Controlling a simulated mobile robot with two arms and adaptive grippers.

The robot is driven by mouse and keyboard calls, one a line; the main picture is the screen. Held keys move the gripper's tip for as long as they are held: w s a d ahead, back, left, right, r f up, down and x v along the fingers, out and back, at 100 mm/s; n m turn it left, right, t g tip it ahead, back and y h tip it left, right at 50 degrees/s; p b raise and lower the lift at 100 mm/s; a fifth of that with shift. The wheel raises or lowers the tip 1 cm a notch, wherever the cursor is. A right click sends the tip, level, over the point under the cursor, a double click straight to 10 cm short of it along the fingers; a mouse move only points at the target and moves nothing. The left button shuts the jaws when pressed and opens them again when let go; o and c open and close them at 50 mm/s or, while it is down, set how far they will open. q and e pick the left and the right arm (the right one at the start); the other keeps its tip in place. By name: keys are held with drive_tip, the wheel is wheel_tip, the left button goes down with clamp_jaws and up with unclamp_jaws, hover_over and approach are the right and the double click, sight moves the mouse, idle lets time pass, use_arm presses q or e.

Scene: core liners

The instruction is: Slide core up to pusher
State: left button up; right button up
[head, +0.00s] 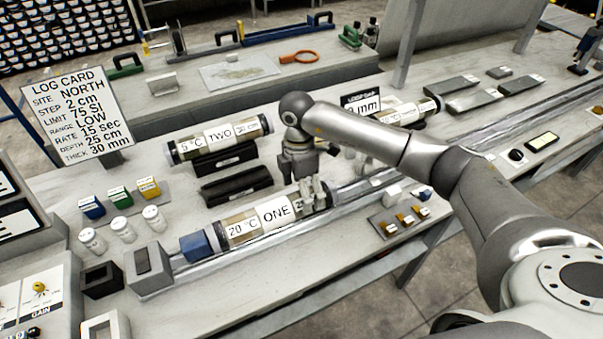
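The core liner labelled ONE (240,232), a clear tube with a 20 °C label, lies in the metal rail at the front of the bench. Its left end is right beside the blue pusher block (195,247); I cannot tell whether they touch. My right gripper (314,193) points down at the right end of this core, with its fingers against or just in front of the tube. The fingers overlap the core there, so their grip is unclear. My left gripper is out of view.
Core TWO (219,139) rests on a dark cradle behind, with an empty black cradle (236,185) in front of it. Coloured blocks and white jars (122,229) stand left. Another core (408,112) lies behind my arm.

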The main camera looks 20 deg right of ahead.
drive_tip(key=shift+s+f, duration=0.15)
drive_tip(key=shift+f, duration=0.85)
drive_tip(key=shift+s+f, duration=0.1)
drive_tip(key=shift+f, duration=0.9)
clamp_jaws()
